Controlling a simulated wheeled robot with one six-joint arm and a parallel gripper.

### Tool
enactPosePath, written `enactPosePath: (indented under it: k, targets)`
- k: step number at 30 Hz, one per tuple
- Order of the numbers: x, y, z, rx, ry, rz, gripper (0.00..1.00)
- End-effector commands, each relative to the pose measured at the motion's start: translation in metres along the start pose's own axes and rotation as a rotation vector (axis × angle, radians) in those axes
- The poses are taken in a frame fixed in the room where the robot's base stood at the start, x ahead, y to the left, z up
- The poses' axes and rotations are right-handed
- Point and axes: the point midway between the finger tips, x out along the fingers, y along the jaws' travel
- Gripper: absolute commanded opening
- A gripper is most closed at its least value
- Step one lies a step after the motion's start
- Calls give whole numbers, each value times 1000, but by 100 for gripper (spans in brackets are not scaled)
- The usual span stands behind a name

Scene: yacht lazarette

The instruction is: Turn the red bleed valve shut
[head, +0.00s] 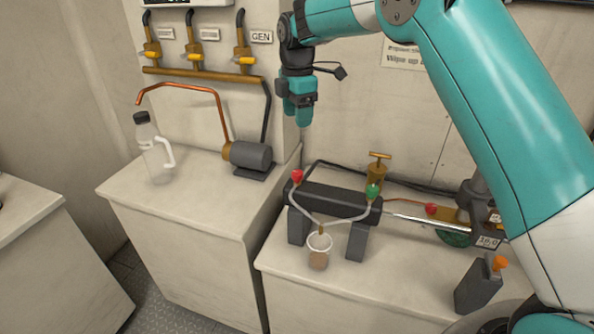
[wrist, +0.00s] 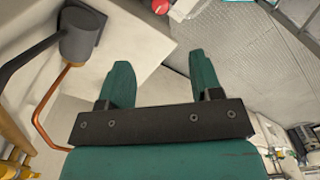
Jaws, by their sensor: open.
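The red bleed valve (head: 297,177) is a small red knob on the left end of a dark manifold bar (head: 330,200). A clear hose runs down from it. A green valve (head: 372,191) sits at the bar's right end. My gripper (head: 298,118) hangs above and behind the red valve, clear of it and pointing down. In the wrist view my gripper (wrist: 160,85) has its two teal fingers wide apart with nothing between them. A red round thing (wrist: 160,6) shows at the top edge of the wrist view; I cannot tell if it is the valve.
A cup (head: 319,252) with brownish liquid stands under the hoses. A brass pump handle (head: 378,165) is behind the bar. A motor pump (head: 250,155), copper pipe and clear jug (head: 153,150) are on the left cabinet. A dark bottle with an orange cap (head: 480,285) stands front right.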

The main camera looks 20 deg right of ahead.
Motion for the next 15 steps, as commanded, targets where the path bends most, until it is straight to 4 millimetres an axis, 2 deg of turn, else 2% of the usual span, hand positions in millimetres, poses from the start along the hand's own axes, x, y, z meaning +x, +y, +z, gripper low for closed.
enactPosePath:
  k: [5,15]
  targets:
    - [29,-1,0,0,0,-5,59]
    - [106,-2,0,1,0,-5,59]
